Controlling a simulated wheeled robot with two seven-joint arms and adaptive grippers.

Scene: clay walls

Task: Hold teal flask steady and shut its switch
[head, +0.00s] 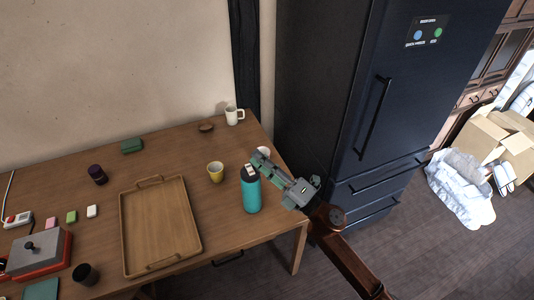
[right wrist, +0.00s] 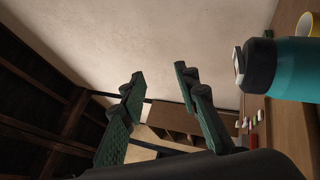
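The teal flask (head: 251,194) stands upright near the table's right end. It has a dark cap with a pale piece on top (head: 249,170), which may be its switch; its setting is too small to tell. In the right wrist view the flask (right wrist: 296,72) lies sideways at the right edge, outside my fingers. My right gripper (head: 256,161) is beside and just behind the flask's cap in the head view. In the wrist view its two green-padded fingers (right wrist: 160,100) are spread with nothing between them. My left gripper is not in view.
A wooden tray (head: 126,232) lies left of the flask on the table (head: 226,243). A yellow cup (head: 216,167), a white mug (head: 231,116) and a small brown bowl (head: 206,127) stand behind. A dark fridge (head: 335,90) rises right of the table.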

